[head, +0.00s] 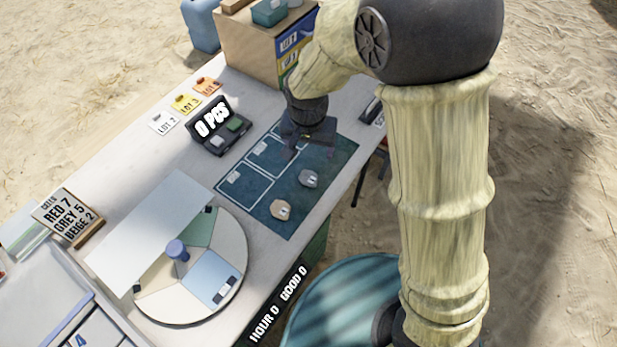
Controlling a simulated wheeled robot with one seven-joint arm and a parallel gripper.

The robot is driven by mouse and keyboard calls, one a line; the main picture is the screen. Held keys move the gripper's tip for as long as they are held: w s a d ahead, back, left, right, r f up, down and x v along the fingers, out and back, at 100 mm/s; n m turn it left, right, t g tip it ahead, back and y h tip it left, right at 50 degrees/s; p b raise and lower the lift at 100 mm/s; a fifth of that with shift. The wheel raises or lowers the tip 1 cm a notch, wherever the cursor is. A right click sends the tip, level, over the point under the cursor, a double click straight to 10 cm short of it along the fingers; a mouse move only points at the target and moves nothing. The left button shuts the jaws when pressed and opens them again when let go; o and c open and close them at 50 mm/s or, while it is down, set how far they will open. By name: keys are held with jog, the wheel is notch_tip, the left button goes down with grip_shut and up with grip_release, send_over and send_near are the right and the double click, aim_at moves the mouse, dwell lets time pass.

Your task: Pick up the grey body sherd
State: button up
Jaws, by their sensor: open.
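A grey sherd (308,178) lies on the dark blue-green mat (322,200), near the mat's right side. It has a small pale mark on it. A beige sherd (281,210) lies on the same mat, below and left of the grey one, apart from it. My gripper (309,151) is open and looks empty. It hangs over the upper part of the mat, just above the grey sherd in the picture. Its height over the mat is hard to tell.
A round sorting wheel (160,305) with coloured sectors and a blue knob (178,250) stands at lower left. A cardboard box (262,48) stands at the back.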

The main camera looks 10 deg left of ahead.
send_over(308, 178)
jog(key=f, duration=0.8)
jog(key=shift+d+f, duration=0.2)
jog(key=shift+d, duration=0.1)
jog(key=shift+s, duration=0.1)
jog(key=shift+a+f, duration=0.15)
jog(key=shift+f, duration=1.15)
jog(key=shift+a+f, duration=0.15)
jog(key=shift+f, duration=1.15)
jog(key=shift+c, duration=0.4)
jog(key=c, duration=1)
